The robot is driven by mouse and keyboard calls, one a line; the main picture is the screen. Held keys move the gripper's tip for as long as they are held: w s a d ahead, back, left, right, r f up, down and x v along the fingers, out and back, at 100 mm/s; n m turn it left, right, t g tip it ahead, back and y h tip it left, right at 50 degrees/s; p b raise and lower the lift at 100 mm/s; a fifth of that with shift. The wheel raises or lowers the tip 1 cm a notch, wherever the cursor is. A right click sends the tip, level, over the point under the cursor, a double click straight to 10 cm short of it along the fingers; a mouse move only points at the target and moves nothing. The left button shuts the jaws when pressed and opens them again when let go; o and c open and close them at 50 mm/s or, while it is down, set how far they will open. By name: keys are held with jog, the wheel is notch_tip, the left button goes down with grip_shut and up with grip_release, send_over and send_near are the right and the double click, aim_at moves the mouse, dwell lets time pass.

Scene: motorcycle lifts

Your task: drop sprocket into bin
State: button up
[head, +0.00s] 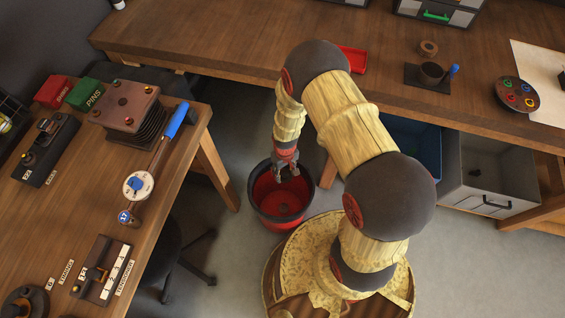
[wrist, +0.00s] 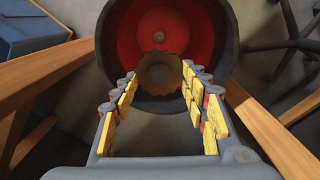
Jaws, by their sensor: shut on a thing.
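The sprocket (wrist: 160,71), a small brown toothed ring, is held between the yellow-padded fingers of my gripper (wrist: 158,78) in the wrist view. The round bin (wrist: 122,40) has a dark rim and a red inside, and it fills the top middle of that view behind the sprocket. In the head view the bin (head: 264,202) stands on the floor between the benches. My gripper (head: 286,174) points down over its opening, near the far side. The sprocket is too small to make out clearly in the head view.
The left bench (head: 190,150) carries a finned cylinder block (head: 125,108), a blue-handled gauge tool (head: 140,183) and small boxes. A long bench (head: 210,35) runs along the back. A grey crate (head: 495,185) and a blue bin (head: 412,143) sit beneath it. A dark stool (head: 165,250) stands left.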

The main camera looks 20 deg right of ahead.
aim_at(284, 174)
notch_tip(284, 174, down, 6)
jog(key=b, duration=0.4)
jog(key=shift+b, duration=0.3)
jog(key=o, duration=1.4)
notch_tip(284, 174, up, 12)
jog(key=shift+f, duration=0.1)
